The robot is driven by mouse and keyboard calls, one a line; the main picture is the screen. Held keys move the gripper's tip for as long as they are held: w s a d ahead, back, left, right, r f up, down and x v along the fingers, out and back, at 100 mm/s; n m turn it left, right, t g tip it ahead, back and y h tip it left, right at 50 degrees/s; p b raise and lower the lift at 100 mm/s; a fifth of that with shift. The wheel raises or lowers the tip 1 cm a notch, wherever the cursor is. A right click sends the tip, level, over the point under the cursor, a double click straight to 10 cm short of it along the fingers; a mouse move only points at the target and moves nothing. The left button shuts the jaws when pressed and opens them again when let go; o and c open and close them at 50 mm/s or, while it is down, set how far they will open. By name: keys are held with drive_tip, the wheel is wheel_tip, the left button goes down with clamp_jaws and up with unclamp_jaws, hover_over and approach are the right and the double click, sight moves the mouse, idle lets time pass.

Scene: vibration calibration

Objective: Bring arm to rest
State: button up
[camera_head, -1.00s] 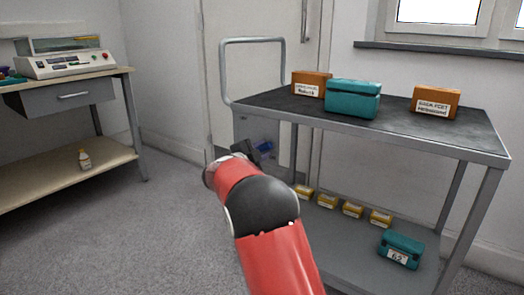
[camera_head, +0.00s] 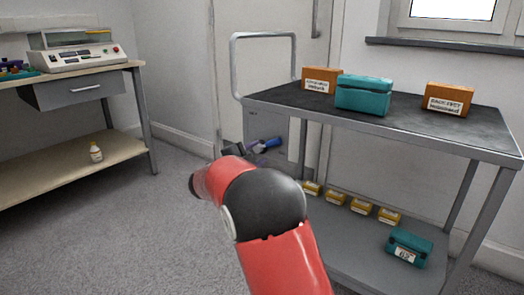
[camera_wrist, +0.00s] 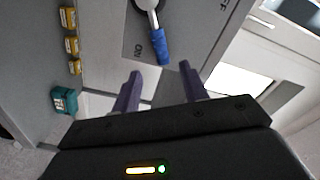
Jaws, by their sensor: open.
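My red and black arm reaches forward in the head view, with my gripper (camera_head: 259,153) small and partly hidden at its far end. In the wrist view my gripper (camera_wrist: 159,72) shows two purple fingers spread apart with nothing between them. Just beyond the fingertips is a blue handle (camera_wrist: 159,47) on a light shaft with a round base, on a grey panel (camera_wrist: 135,25) with upside-down lettering. The blue handle also shows in the head view (camera_head: 272,143), close to the gripper. I cannot tell whether the two touch.
A grey cart (camera_head: 400,127) stands on the right, with a teal case (camera_head: 363,96) and two orange boxes on top. Small yellow boxes and another teal case (camera_head: 409,248) lie on its lower shelf. A workbench (camera_head: 75,78) stands on the left. Floor between them is clear.

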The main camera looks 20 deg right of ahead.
wheel_tip(320, 180, up, 12)
drive_tip(key=s+a+f+n+t+y+p, duration=0.1)
drive_tip(key=s+a+n+t+y+p, duration=0.3)
drive_tip(key=n+y, duration=0.35)
drive_tip(key=s+a+r+n+y+p, duration=0.2)
drive_tip(key=s+r+n+y, duration=0.2)
drive_tip(key=s+n+y, duration=0.2)
drive_tip(key=s+d+f+n+g+p, duration=0.1)
drive_tip(key=s+f+n+g, duration=0.2)
drive_tip(key=s, duration=0.8)
drive_tip(key=s+f+n+g+p, duration=0.2)
drive_tip(key=s+f+n+g, duration=0.1)
drive_tip(key=s, duration=0.7)
drive_tip(key=s+d+f+n+g+p, duration=0.1)
drive_tip(key=s+f+n+g+p, duration=0.1)
drive_tip(key=s, duration=0.9)
drive_tip(key=shift+s+d+f+n+g+y, duration=0.35)
drive_tip(key=shift+f+n+g, duration=0.3)
drive_tip(key=shift+f, duration=0.25)
